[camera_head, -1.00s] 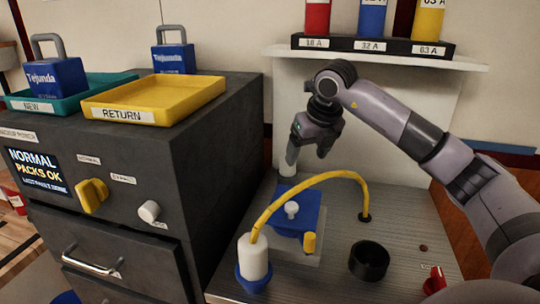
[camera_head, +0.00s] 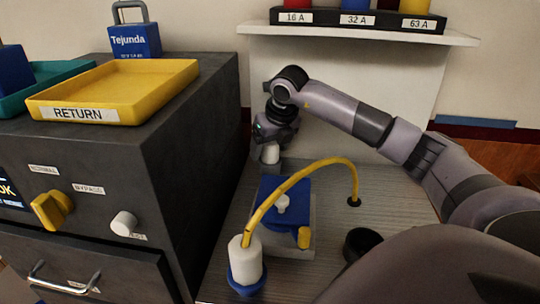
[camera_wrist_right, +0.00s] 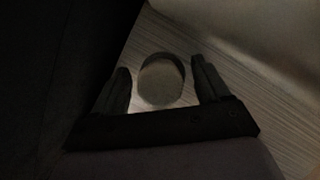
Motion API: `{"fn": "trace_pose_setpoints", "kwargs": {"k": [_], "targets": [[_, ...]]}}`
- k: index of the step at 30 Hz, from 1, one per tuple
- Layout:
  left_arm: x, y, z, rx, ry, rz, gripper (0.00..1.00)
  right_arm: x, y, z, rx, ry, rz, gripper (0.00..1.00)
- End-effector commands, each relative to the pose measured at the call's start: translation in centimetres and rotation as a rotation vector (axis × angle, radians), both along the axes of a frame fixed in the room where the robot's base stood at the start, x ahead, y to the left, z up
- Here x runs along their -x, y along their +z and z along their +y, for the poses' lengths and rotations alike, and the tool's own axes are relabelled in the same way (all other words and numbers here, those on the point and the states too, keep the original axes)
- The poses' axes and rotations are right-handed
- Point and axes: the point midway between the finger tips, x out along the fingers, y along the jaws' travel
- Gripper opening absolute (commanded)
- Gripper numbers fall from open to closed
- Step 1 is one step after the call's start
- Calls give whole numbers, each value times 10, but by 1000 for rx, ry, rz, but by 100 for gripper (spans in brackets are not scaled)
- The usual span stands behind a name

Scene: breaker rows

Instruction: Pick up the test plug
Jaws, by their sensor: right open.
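A pale, round-topped cylinder (camera_head: 270,153) stands at the back left of the grey worktop, under my right gripper (camera_head: 270,141). In the right wrist view the cylinder (camera_wrist_right: 161,81) sits between the two dark fingers of the gripper (camera_wrist_right: 162,88), with a gap on each side. The gripper is open, and its fingertips are hard to make out in the head view. A white plug (camera_head: 245,261) with a yellow cable stands in a blue base at the front left. No label shows which of these two is the test plug. My left gripper is out of view.
The yellow cable (camera_head: 303,174) arches over a blue block (camera_head: 280,212) with white and yellow knobs. A black cup (camera_head: 362,243) is partly hidden by my arm. A dark cabinet (camera_head: 195,150) with a yellow RETURN tray (camera_head: 160,83) borders the left; a shelf (camera_head: 350,33) is behind.

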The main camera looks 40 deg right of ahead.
Motion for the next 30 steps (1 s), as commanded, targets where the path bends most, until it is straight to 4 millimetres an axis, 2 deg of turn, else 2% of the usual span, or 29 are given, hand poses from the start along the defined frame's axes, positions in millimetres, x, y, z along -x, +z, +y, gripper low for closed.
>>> {"fn": "trace_pose_setpoints", "kwargs": {"k": [6, 8, 12, 24, 30], "targets": [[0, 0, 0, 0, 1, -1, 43, 0, -1, 0, 1, 1, 0, 76], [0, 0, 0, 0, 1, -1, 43, 0, -1, 0, 1, 1, 0, 59], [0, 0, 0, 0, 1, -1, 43, 0, -1, 0, 1, 1, 0, 14], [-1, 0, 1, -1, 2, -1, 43, -1, 1, 0, 1, 0, -2, 12], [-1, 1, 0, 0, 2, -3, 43, -1, 12, 0, 1, 0, -4, 12]]}}
